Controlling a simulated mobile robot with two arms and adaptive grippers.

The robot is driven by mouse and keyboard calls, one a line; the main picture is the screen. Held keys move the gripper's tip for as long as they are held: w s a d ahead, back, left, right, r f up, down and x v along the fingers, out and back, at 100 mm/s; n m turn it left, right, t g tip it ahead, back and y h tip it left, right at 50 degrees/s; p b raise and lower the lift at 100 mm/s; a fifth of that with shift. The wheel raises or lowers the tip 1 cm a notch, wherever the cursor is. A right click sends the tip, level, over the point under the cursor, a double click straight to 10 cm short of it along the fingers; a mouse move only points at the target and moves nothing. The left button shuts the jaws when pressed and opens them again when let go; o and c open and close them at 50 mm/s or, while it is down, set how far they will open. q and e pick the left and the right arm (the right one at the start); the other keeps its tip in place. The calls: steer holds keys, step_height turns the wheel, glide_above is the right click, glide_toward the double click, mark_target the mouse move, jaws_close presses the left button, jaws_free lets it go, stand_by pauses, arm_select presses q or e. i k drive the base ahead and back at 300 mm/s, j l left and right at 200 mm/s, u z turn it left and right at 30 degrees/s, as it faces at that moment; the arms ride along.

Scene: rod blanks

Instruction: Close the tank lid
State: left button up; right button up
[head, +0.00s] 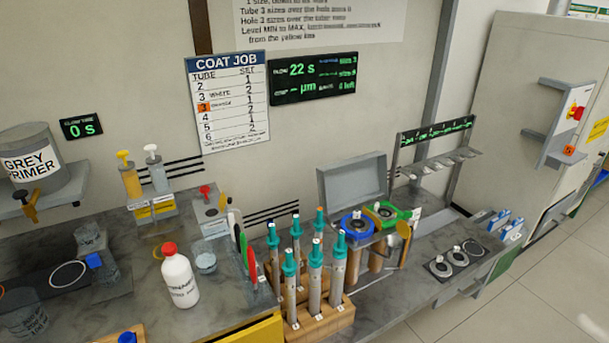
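A grey lid-like panel (352,183) stands raised at the back of the bench, right of centre in the head view. I take it to be the tank lid, standing open. In front of it are a blue ring (357,225) and a green ring (386,212) around openings, with rods below them. The tank's inside cannot be made out. Neither of my grippers shows in the head view.
A wooden rack (322,322) of teal-capped tubes stands in front of the lid. A white bottle with a red cap (179,281) stands further left. A grey primer tank (30,165) is at the far left. Small dark plate with rings (455,260) lies right.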

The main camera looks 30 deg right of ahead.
mark_target(343, 184)
steer(key=z, duration=1.35)
